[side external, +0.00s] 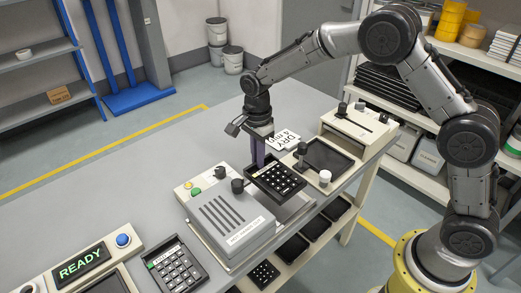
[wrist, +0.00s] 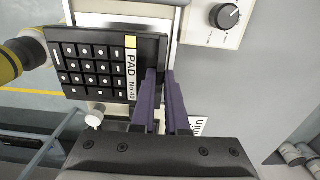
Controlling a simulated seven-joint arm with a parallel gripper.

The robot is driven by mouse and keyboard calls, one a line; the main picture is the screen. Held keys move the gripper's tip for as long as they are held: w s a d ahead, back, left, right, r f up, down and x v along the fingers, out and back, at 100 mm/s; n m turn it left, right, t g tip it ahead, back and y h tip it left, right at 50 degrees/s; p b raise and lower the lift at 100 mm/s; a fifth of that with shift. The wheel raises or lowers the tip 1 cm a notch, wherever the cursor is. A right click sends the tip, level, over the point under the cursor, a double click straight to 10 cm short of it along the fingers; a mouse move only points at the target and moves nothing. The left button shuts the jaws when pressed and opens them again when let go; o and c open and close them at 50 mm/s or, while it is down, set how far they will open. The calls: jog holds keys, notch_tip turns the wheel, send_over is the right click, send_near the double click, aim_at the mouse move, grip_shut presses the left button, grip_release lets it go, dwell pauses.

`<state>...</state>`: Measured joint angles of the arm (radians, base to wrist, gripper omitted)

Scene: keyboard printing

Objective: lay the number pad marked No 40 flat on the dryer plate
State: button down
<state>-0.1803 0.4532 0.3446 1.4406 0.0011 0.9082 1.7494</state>
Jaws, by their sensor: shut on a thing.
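The number pad (side external: 276,182) is a black pad with rows of white-marked keys. In the wrist view its label reads PAD No 40 (wrist: 131,75), with a yellow patch at one end. My gripper (side external: 258,163) points down, its purple fingers (wrist: 161,74) shut on the pad's label-side edge. The pad looks roughly level, over the pale slide beside the grey printing machine; I cannot tell whether it touches the slide. The dryer plate (side external: 328,158) is a dark square plate just right of the pad, beside a sign reading DRY 4 min (side external: 283,140). It looks empty.
The grey printing machine (side external: 232,225) stands left of the pad. Black and white knobs (side external: 325,177) stand at the dryer plate's edges. A cream unit (side external: 358,125) is behind it. Another keypad (side external: 175,268) and a READY display (side external: 80,264) are front left. The table's back left is clear.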

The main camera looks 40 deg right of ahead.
aim_at(258, 171)
jog(key=shift+f, duration=2.7)
jog(key=shift+f, duration=0.4)
jog(key=c, duration=0.8)
grip_release()
jog(key=shift+c, duration=0.2)
jog(key=shift+r, duration=3.5)
